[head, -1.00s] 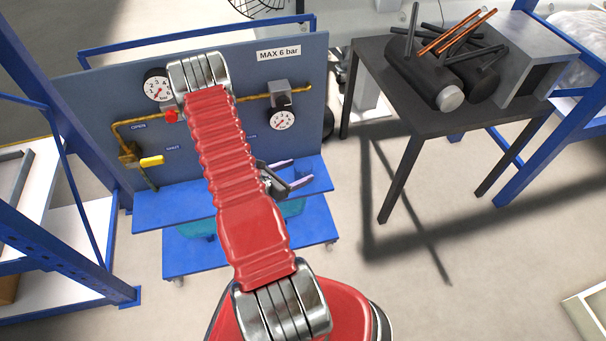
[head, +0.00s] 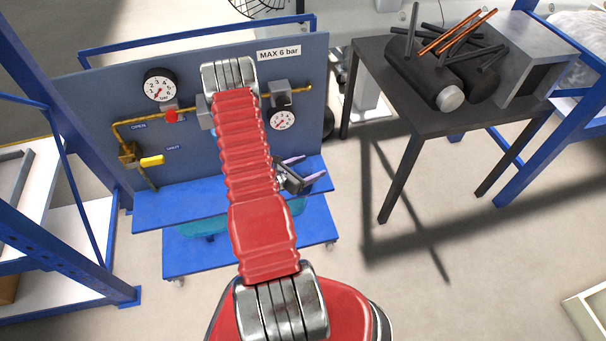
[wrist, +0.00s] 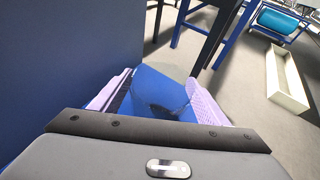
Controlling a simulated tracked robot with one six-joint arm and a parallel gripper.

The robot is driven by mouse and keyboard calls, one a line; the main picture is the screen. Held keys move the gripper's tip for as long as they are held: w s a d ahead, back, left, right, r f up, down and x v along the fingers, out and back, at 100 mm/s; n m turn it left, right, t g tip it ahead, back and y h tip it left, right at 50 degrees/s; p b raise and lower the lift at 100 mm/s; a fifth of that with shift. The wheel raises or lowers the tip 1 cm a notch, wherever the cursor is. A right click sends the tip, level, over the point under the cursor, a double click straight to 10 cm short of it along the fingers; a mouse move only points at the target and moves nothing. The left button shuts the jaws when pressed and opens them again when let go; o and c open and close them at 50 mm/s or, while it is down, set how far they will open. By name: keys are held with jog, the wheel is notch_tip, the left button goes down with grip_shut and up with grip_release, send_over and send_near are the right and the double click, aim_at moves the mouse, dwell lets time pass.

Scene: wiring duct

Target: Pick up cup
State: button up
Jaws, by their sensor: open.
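My gripper (head: 308,169) is open, with purple-lined fingers, over the right end of the blue shelf of the panel stand. In the wrist view my gripper (wrist: 157,92) has its two fingers spread apart. A clear, see-through cup (wrist: 160,92) shows faintly between and beyond them, against the blue shelf (wrist: 150,78). I cannot tell whether the fingers touch it. In the head view I cannot make out the cup.
The blue panel (head: 90,100) with gauges, yellow pipe and yellow valve handle (head: 152,161) rises behind the shelf. A dark table (head: 440,125) with cylinders and rods stands to the right. Open floor (head: 420,280) lies in front of it.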

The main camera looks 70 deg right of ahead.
jog(key=shift+s+d+f, duration=0.15)
jog(key=shift+s+d, duration=0.05)
jog(key=shift+d, duration=0.1)
jog(key=shift+c, duration=0.2)
jog(key=c, duration=1.1)
